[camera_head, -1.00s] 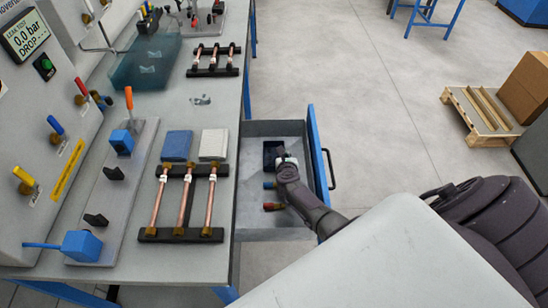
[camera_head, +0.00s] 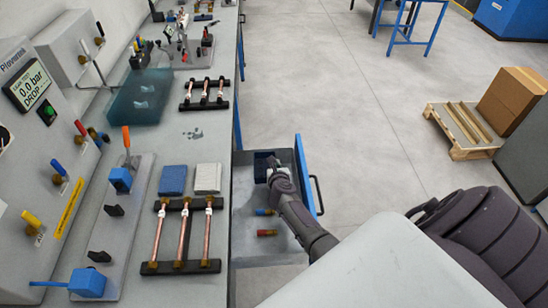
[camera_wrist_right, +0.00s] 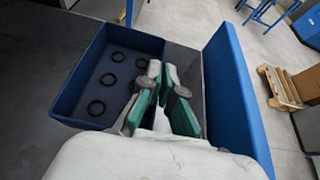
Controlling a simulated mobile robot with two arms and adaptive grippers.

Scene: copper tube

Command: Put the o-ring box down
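The o-ring box is a small dark blue open box (camera_head: 262,167) at the far end of the open drawer (camera_head: 247,247). In the right wrist view the box (camera_wrist_right: 68,97) is upright, with several black o-rings (camera_wrist_right: 97,107) on its floor. My right gripper (camera_head: 281,168) is at the box's near right side. In the right wrist view its green-padded fingers (camera_wrist_right: 163,75) straddle the box's right wall, tips close to it. The fingers hide part of that wall, so I cannot tell whether they grip it. My left gripper is not in view.
The blue drawer front (camera_wrist_right: 232,100) stands close right of my fingers. Two small parts, one blue-ended (camera_head: 265,212) and one red-ended (camera_head: 267,233), lie nearer in the drawer. The workbench (camera_head: 205,140) with copper tubes (camera_head: 184,240) is to the left.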

